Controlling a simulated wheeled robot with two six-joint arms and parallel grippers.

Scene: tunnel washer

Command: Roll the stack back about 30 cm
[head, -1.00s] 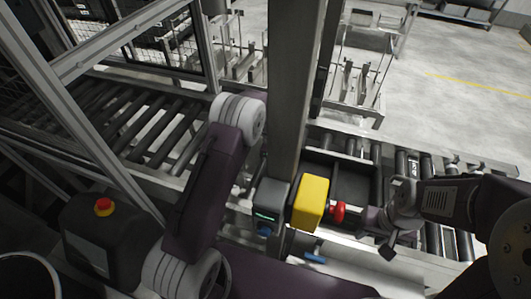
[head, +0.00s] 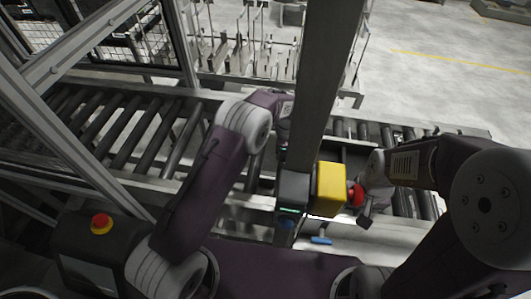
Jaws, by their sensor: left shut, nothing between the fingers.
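I cannot make out a clear stack. A dark, low, tray-like shape (head: 346,152) lies on the roller conveyor just right of the upright post, which hides part of it. My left arm reaches over the conveyor and bends at the wrist toward the post. My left gripper (head: 283,130) is small and partly hidden beside the post, with its fingers shut and empty. My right gripper (head: 368,207) is at the near side of the conveyor, close to the red button (head: 356,194) on the yellow box (head: 328,188). I cannot tell whether it is open or holds anything.
The post (head: 324,85) stands in front of the conveyor and carries a grey box (head: 292,190). Bare rollers (head: 128,130) run left through a metal frame. Racks (head: 245,45) stand behind the conveyor. Open floor (head: 440,85) lies at the back right. A control box (head: 90,262) is at front left.

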